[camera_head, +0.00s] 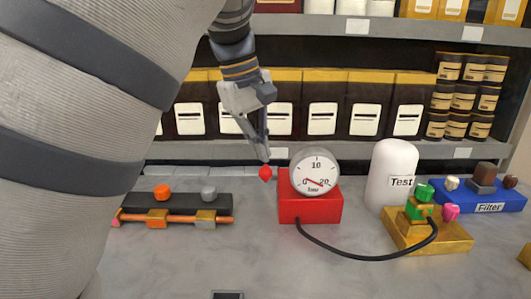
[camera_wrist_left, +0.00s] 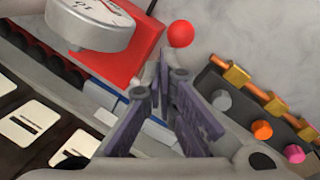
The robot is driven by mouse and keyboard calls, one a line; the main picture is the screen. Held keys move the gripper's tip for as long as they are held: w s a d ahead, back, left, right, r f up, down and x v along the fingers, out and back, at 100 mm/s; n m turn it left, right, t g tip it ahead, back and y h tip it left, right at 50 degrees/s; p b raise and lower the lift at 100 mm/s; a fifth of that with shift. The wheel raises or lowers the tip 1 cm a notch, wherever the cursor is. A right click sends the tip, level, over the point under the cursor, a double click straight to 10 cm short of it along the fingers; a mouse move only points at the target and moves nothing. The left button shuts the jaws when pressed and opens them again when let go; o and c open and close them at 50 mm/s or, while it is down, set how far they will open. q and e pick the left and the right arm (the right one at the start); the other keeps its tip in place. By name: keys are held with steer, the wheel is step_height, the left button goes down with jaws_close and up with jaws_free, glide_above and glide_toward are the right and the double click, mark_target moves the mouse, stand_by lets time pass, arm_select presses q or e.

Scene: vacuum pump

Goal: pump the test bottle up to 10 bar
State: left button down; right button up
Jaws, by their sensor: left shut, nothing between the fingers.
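My left gripper (camera_head: 264,156) hangs down at the left of the red pump (camera_head: 310,208), fingers together with nothing between them. A red ball (camera_head: 265,173) is just below its fingertips; I cannot tell whether they touch. In the left wrist view the ball (camera_wrist_left: 180,34) lies just beyond the fingertips (camera_wrist_left: 161,85). The round gauge (camera_head: 315,171) on the pump runs from 0 to 20; its red needle is low, but I cannot read it exactly. The white test bottle (camera_head: 393,172) stands upright behind a brass block (camera_head: 440,238) with green knobs (camera_head: 419,212). My right gripper is not in view.
A black hose (camera_head: 365,258) runs from the pump to the brass block. A dark block (camera_head: 180,203) with orange and grey knobs stands left, a blue filter block (camera_head: 480,196) right. Shelves with boxes (camera_head: 323,110) stand behind. The grey front counter is mostly clear.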

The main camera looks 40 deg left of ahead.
mark_target(259, 175)
arm_select(q)
steer(key=shift+s+d+f, duration=0.5)
steer(key=shift+s+f, duration=0.1)
steer(key=shift+f, duration=0.35)
steer(key=shift+s+d+f, duration=0.5)
steer(key=shift+s+f, duration=0.1)
steer(key=shift+f, duration=0.3)
steer(key=shift+s+d+f, duration=0.5)
steer(key=shift+s+f, duration=0.1)
steer(key=shift+f, duration=0.35)
stand_by(3.4)
stand_by(0.5)
steer(key=w+a+r, duration=0.4)
steer(key=w+r, duration=0.1)
steer(key=r, duration=0.3)
steer(key=shift+a, duration=0.15)
stand_by(0.9)
